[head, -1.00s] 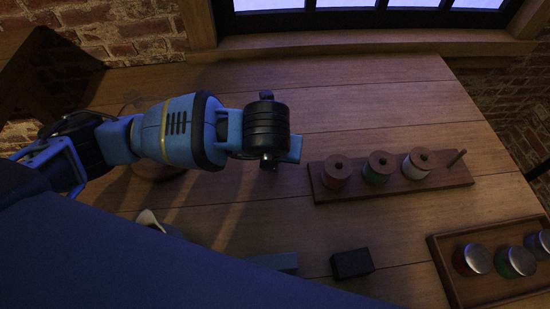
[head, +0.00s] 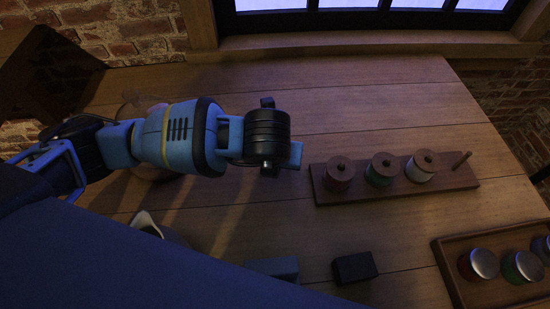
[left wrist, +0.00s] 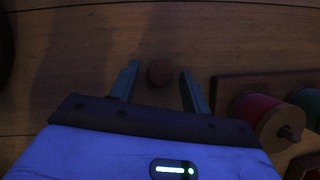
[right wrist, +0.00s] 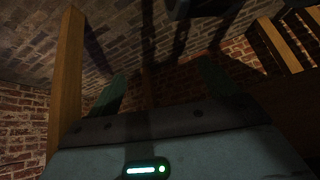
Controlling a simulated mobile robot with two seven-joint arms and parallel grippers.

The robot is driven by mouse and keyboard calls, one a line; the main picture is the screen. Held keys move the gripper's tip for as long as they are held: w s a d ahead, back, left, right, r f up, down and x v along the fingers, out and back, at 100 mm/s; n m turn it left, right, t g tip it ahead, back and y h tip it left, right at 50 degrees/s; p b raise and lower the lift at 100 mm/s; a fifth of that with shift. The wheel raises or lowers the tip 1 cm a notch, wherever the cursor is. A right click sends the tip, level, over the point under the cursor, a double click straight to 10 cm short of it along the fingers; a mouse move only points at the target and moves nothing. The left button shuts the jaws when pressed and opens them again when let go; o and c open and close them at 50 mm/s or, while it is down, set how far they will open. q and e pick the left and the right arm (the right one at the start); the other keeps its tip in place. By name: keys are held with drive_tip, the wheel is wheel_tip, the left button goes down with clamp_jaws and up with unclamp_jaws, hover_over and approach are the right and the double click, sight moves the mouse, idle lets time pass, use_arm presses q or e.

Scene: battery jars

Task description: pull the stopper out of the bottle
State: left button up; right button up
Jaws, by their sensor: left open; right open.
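In the left wrist view a small round brown thing (left wrist: 159,73), which looks like the stopper seen from above, lies between the fingertips of my left gripper (left wrist: 157,76). The gripper is open, with a gap on both sides of it. No bottle outline is clear below it; the picture is dark. In the head view my left gripper (head: 294,155) is over the table left of the spool rack, and its wrist hides what is under it. My right gripper (right wrist: 165,85) is open and empty, facing a brick wall, and out of the head view.
A wooden rack (head: 398,191) with three spools and a bare peg is just right of my left gripper. A tray (head: 451,272) of silver-lidded jars stands front right. A dark block (head: 354,267) and a bluish block (head: 272,267) are in front. A glass-like round vessel (head: 134,104) is partly behind my arm.

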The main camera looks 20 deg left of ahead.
use_arm(q)
drive_tip(key=p+v, duration=0.1)
drive_tip(key=v, duration=1.1)
